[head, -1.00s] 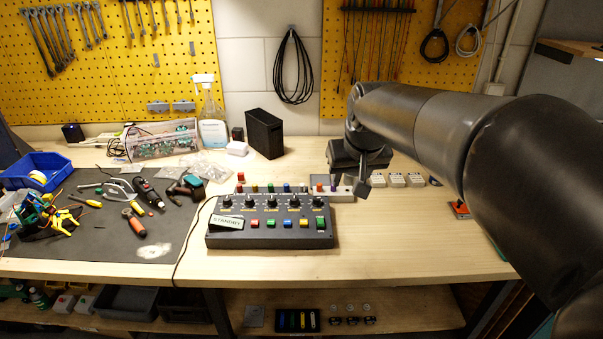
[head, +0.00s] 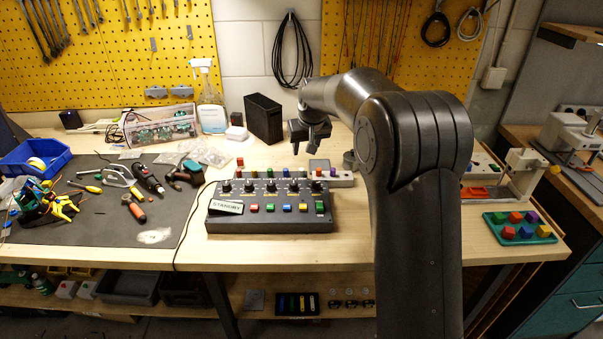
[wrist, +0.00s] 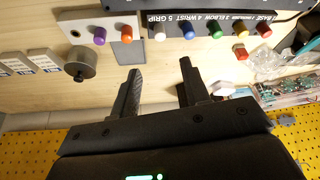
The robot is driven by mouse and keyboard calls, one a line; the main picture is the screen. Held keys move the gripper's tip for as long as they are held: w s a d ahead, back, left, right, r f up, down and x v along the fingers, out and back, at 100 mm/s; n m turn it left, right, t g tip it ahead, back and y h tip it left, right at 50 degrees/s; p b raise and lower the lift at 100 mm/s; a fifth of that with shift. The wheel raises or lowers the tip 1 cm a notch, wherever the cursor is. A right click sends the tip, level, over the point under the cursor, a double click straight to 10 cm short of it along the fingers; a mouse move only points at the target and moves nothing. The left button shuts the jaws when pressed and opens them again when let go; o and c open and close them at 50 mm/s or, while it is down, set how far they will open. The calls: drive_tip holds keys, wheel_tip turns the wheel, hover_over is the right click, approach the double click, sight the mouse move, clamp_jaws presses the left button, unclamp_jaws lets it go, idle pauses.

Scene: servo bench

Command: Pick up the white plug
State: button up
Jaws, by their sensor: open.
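The white plug (wrist: 160,33) stands in a row of coloured plugs behind the control box, between the orange plug (wrist: 126,33) and the blue plug (wrist: 189,31) in the wrist view. In the head view I cannot clearly pick it out in the row. My gripper (wrist: 160,68) is open, with nothing between its fingers. In the wrist view the white plug appears just beyond the fingertips, roughly centred between them and apart from both. In the head view my gripper (head: 311,144) hangs above the bench, behind the row's right part.
The black control box (head: 268,222) with knobs and coloured buttons stands in front of the row. A black bin (head: 263,119) stands behind, left of my gripper. A grey cylinder (wrist: 80,66) and labelled blocks (wrist: 46,60) lie left of the row in the wrist view.

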hover_over(302, 169)
drive_tip(key=s, duration=0.2)
drive_tip(key=f, duration=0.4)
drive_tip(key=shift+w+d+f, duration=0.1)
drive_tip(key=shift+d+f, duration=0.1)
drive_tip(key=shift+d, duration=0.1)
drive_tip(key=x, duration=0.5)
drive_tip(key=shift+s+f, duration=0.15)
drive_tip(key=shift+s, duration=0.1)
drive_tip(key=shift+c, duration=0.2)
clamp_jaws()
